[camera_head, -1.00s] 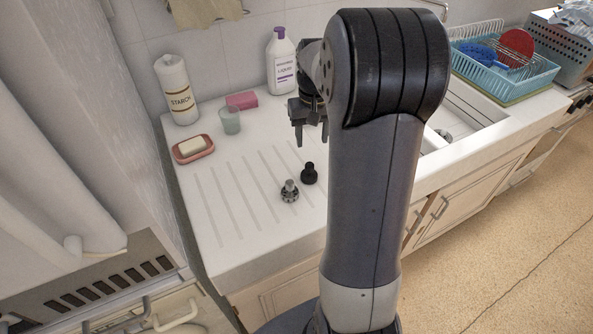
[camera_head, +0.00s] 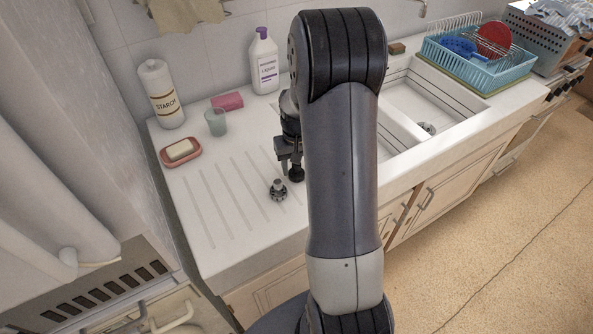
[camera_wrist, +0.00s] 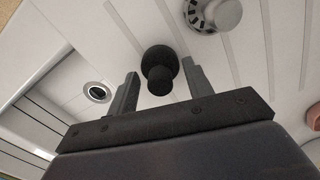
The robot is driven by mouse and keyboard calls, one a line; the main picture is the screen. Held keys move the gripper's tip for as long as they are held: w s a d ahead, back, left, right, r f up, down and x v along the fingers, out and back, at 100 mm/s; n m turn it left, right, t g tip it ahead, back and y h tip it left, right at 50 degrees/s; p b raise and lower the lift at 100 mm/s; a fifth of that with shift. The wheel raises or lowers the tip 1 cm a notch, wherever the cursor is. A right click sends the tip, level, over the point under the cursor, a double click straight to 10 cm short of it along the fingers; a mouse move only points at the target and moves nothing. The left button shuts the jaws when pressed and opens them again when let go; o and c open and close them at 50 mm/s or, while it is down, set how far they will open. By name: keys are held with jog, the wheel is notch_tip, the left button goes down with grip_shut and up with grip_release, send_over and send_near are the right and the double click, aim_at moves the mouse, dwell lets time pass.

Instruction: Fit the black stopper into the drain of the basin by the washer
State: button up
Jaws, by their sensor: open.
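The black stopper (camera_head: 296,174) stands on the ribbed white drainboard. In the wrist view the stopper (camera_wrist: 160,60) shows its round knob and wider base between my two fingers. My gripper (camera_head: 288,158) is open and empty, just over the stopper in the head view; my gripper (camera_wrist: 159,70) has a finger on each side of it in the wrist view, with gaps showing. A basin drain (camera_head: 427,128) shows in the right-hand basin (camera_head: 402,97). My arm hides much of the left-hand basin. A drain (camera_wrist: 97,91) also shows at the left of the wrist view.
A soap dish (camera_head: 181,153), a cup (camera_head: 216,122), a pink sponge (camera_head: 228,101) and two bottles stand farther back. A blue dish rack (camera_head: 480,60) is at right. The front left drainboard is clear.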

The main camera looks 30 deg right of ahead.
jog(key=shift+c, duration=0.5)
grip_shut()
